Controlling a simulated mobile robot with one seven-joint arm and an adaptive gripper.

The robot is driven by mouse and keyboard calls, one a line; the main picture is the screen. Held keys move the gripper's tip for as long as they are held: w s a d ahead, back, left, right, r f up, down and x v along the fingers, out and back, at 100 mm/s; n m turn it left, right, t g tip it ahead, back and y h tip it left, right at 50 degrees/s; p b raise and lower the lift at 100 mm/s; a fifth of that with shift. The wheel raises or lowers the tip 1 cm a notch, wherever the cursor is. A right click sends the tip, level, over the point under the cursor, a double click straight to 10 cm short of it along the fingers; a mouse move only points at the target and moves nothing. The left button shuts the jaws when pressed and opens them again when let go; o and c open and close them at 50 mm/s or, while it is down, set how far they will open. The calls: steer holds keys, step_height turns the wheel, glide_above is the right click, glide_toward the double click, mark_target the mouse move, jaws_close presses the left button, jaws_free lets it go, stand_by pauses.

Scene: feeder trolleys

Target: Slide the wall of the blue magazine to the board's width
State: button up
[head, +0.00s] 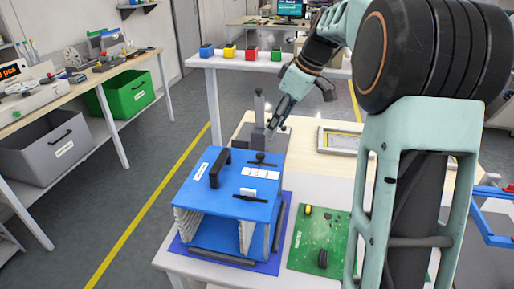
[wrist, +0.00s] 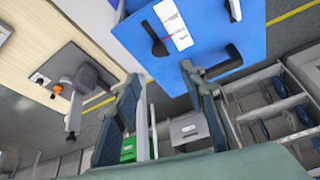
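The blue magazine (head: 222,213) stands on the white table on a darker blue mat. Its open front shows a pale ribbed wall on the left (head: 186,224) and another on the right (head: 252,236). Its top carries a black handle (head: 219,166), a small black knob (head: 261,157) and white labels. The green board (head: 316,238) lies flat to its right. My gripper (head: 276,122) is above the table behind the magazine. In the wrist view my gripper (wrist: 163,76) has its fingers apart with nothing between them; the blue top (wrist: 205,25) shows beyond them.
A grey device with an upright post (head: 259,120) stands behind the magazine, close to my gripper; it also shows in the wrist view (wrist: 88,82). A pale frame (head: 340,140) lies at the back right. Small coloured bins (head: 229,50) stand on a far table.

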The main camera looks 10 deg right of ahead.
mark_target(261, 155)
steer(key=x, duration=1.1)
steer(key=shift+s+d, duration=0.1)
steer(key=shift+d, duration=0.1)
steer(key=shift+c, duration=0.5)
jaws_close()
